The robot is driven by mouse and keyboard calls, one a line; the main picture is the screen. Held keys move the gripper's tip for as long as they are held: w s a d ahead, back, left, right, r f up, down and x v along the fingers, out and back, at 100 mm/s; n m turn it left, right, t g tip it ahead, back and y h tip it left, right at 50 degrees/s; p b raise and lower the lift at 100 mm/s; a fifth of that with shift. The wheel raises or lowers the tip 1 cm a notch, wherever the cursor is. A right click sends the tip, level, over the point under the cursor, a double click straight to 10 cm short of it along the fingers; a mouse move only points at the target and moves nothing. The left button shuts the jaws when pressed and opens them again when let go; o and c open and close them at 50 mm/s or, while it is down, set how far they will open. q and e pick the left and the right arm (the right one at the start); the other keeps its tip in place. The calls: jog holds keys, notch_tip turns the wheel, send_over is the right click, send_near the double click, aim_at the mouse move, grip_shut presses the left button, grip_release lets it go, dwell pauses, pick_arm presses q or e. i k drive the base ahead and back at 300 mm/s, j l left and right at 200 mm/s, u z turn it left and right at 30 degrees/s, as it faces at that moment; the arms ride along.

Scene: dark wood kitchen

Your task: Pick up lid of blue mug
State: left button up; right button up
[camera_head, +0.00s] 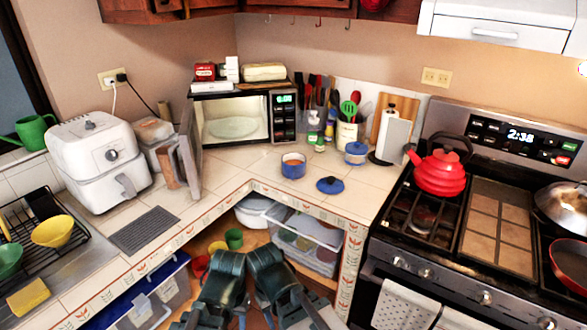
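The blue mug (293,167) stands upright and open on the tiled counter in front of the microwave, with an orange-brown inside. A round blue lid (330,185) with a knob on top lies on the counter to the right of the mug and nearer me, apart from it. My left gripper (230,265) and my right gripper (264,260) seem to be the dark ends of my two arms, low in the view, side by side below the counter edge. Both are well away from mug and lid. I cannot make out their fingers.
A blue lidded pot (356,153) stands behind the lid, near the utensil holder (347,135) and paper towel (394,139). The microwave door (188,150) hangs open. A red kettle (440,172) is on the stove at right. Counter around the lid is clear.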

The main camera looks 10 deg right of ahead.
aim_at(329, 185)
jog(key=i+l, duration=0.95)
jog(key=l, duration=0.15)
